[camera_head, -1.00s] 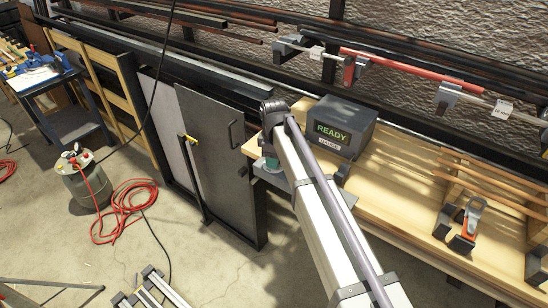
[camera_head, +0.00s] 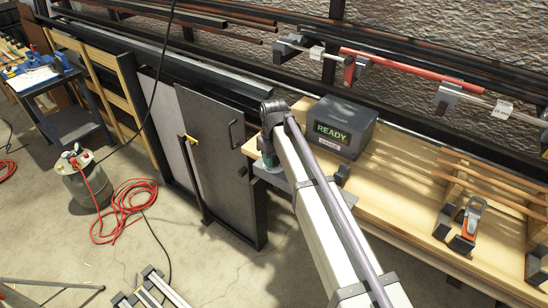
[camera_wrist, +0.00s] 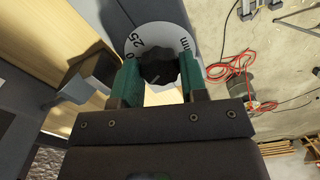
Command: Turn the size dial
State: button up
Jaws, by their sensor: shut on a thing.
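The size dial (camera_wrist: 137,38) is a pale disc with dark marks, including "25" and "mm", in the wrist view. A black ribbed knob (camera_wrist: 158,69) stands at its middle. My gripper (camera_wrist: 160,76) has green fingers, one on each side of the knob, and is shut on it. In the head view my gripper (camera_head: 268,158) is at the bench's left end, beside a dark box (camera_head: 345,118) whose green display reads "READY". The dial itself is hidden there behind my arm.
A red hose (camera_head: 125,210) and a tank (camera_head: 82,182) are on the floor.

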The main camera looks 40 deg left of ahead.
aim_at(274, 159)
jog(key=m, duration=0.5)
jog(key=shift+m, duration=2.5)
jog(key=o, duration=0.9)
notch_tip(274, 159, up, 11)
jog(key=p, duration=1)
jog(key=shift+f+p, duration=0.1)
jog(key=shift+p, duration=0.3)
